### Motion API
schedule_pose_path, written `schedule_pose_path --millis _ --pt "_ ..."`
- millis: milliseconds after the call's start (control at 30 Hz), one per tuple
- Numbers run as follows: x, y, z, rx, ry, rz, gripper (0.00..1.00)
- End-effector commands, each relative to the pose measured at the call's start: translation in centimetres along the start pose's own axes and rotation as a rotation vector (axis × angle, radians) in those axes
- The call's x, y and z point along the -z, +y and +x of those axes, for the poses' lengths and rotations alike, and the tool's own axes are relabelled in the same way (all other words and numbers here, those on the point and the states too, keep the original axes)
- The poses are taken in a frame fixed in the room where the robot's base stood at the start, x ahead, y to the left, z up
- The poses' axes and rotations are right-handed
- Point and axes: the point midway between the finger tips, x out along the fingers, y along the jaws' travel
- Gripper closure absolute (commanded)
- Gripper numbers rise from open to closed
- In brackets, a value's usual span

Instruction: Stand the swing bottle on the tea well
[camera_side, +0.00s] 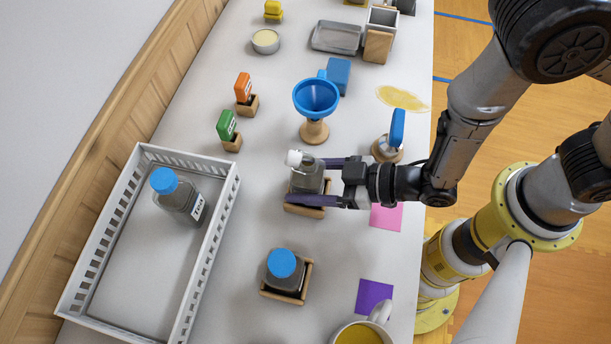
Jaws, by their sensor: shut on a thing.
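A clear grey bottle with a white cap (308,177), which looks like the swing bottle, stands upright at a square wooden well (302,210) in the middle of the table. My gripper (308,181) is shut on this bottle, with its dark purple fingers on either side. I cannot tell whether the bottle's base rests in the well or is just above it. A second wooden well (268,293) nearer the front holds a dark bottle with a blue cap (286,265). No readable label shows which well is the tea well.
A white basket (228,190) at the left holds another blue-capped bottle (178,197). A blue funnel (316,97) on a wooden stand is behind my gripper. Orange (243,87) and green (226,125) tags stand behind left. A mug (360,334) is at the front, and a yellow spill (405,98) lies at the right.

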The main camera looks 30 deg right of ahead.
Motion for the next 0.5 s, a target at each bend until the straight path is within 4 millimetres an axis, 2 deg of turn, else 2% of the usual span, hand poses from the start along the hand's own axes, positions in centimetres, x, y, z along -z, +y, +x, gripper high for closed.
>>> schedule_pose_path --millis 67,100,267,500 --pt "-0.13 -0.01 0.11 0.000 0.002 0.000 1.00" --pt "-0.30 0.00 0.12 0.000 -0.001 0.000 0.29" --pt "-0.25 0.00 0.10 0.000 -0.001 0.000 0.01" --pt "-0.23 0.00 0.09 0.000 -0.001 0.000 0.01"
